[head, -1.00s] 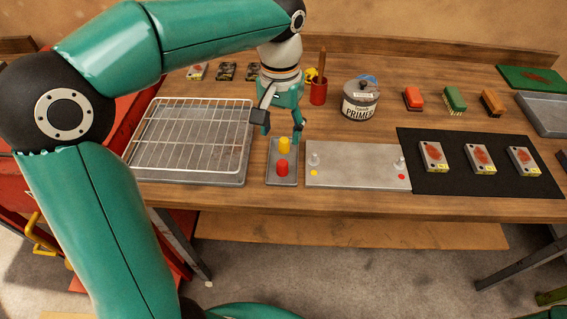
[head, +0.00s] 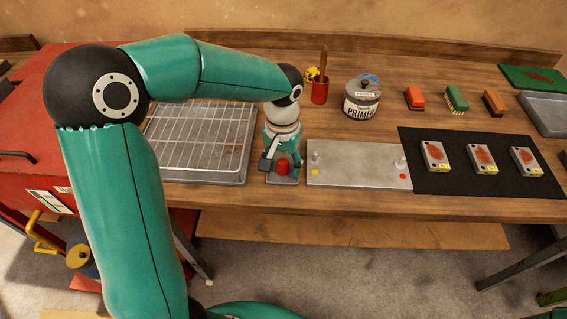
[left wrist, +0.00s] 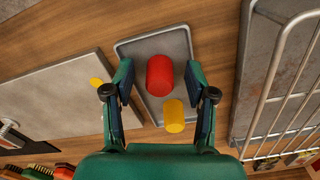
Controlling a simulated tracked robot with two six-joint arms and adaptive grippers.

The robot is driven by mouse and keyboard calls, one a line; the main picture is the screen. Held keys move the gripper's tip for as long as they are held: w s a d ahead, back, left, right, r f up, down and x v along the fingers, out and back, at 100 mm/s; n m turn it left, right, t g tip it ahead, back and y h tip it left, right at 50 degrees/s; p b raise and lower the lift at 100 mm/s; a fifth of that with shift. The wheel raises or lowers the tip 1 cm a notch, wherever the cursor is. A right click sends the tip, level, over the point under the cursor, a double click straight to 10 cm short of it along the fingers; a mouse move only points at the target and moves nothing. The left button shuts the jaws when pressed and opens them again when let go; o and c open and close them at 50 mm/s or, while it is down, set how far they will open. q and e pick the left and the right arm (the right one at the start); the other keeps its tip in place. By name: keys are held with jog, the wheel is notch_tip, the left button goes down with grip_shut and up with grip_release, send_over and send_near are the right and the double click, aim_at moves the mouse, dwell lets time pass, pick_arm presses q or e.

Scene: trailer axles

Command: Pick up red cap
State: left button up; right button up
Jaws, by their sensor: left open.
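The red cap (head: 283,168) stands upright on a small grey tray (head: 282,181) near the front of the bench. In the left wrist view the red cap (left wrist: 160,76) lies between my spread fingertips, with the yellow cap (left wrist: 174,116) close beside it. The yellow cap is hidden behind my gripper in the head view. My left gripper (head: 281,164) is open, pointing down over the small tray, one finger on each side of the red cap in the picture. Nothing shows as gripped; whether the fingers touch the cap I cannot tell. My right gripper is out of view.
A wire rack on a tray (head: 200,179) stands left of the small tray. A metal plate (head: 358,175) with two pegs and coloured dots lies right of it. A primer can (head: 361,100) and red cup (head: 320,92) stand behind. A black mat (head: 460,183) holds several blocks.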

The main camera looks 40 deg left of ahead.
pick_arm(q)
jog(key=c, duration=0.8)
jog(key=shift+c, duration=0.2)
